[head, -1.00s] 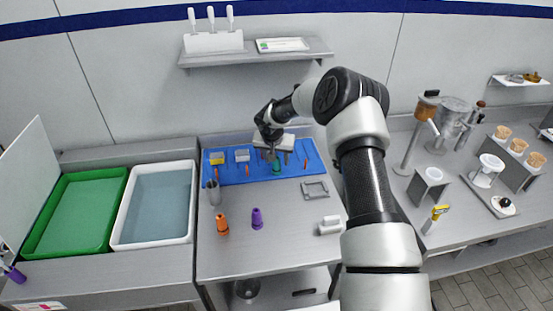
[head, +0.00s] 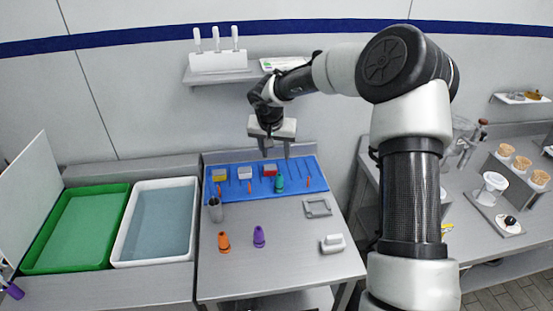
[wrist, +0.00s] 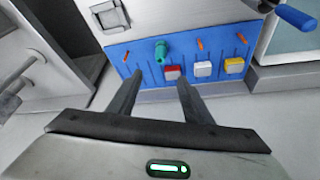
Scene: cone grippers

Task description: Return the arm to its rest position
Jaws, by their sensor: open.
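My gripper (head: 275,148) is open and empty, raised above the back part of the blue mat (head: 205,192) on the central table. In the wrist view its two fingers (wrist: 158,92) are spread apart with nothing between them. A green cone (head: 279,183) stands on the mat and also shows in the wrist view (wrist: 161,52). Yellow (head: 219,175), white (head: 244,173) and red (head: 269,170) blocks sit in a row along the mat's back. An orange cone (head: 224,242) and a purple cone (head: 259,237) stand on the bare table in front of the mat.
A green tray (head: 75,232) and a white basin (head: 155,225) are at the left. A shelf (head: 245,76) with white-handled tools is on the wall. A grey frame (head: 318,207), a white item (head: 332,244) and a metal cup (head: 215,210) lie on the table. The right counter (head: 470,235) holds several stands.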

